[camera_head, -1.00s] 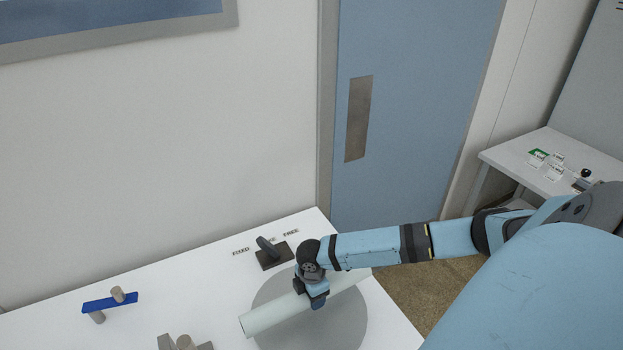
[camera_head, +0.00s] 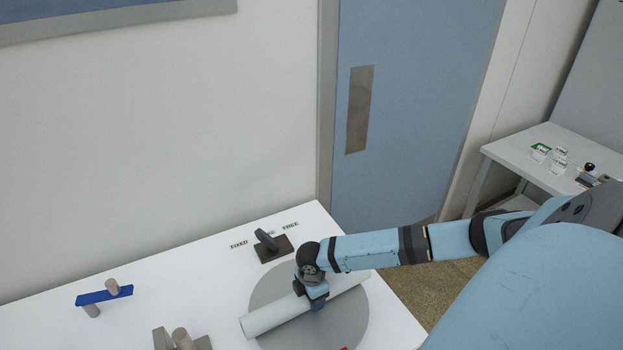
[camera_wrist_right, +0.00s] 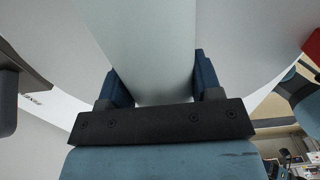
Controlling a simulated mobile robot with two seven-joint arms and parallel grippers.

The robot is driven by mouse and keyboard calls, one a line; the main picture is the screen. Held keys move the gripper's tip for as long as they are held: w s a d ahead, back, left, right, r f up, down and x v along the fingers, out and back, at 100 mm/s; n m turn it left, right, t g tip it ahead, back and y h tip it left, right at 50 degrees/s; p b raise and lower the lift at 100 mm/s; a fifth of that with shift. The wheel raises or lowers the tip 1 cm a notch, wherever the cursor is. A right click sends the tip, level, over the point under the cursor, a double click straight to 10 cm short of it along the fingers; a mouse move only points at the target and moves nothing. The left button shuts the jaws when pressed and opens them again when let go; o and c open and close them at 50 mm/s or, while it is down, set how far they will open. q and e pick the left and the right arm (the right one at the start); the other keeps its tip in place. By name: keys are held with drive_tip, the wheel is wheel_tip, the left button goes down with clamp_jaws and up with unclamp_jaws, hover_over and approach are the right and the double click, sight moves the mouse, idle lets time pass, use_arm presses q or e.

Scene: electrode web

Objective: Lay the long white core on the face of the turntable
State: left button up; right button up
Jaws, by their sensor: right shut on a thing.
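The long white core (camera_head: 268,318) is a pale cylinder lying slantwise over the grey round turntable (camera_head: 350,325). My right gripper (camera_head: 316,300) is shut on the core near its middle, from above. In the right wrist view the core (camera_wrist_right: 150,50) runs between the two blue fingers of the gripper (camera_wrist_right: 158,85). The core is on or just above the turntable face; I cannot tell whether it touches. My left gripper is not in view.
A dark lever on a block (camera_head: 272,245) stands behind the turntable, near labels reading FIXED and FREE. A blue bar with grey rollers (camera_head: 104,295) and a grey bracket (camera_head: 180,338) are to the left. A small red thing (camera_head: 344,348) shows at the bottom edge.

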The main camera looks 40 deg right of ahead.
drive_tip(key=shift+f, duration=0.5)
drive_tip(key=o, duration=1.4)
drive_tip(key=shift+r, duration=0.1)
drive_tip(key=shift+r+p, duration=1.25)
drive_tip(key=shift+r, duration=0.1)
drive_tip(key=shift+r+p, duration=0.75)
drive_tip(key=shift+r, duration=2.85)
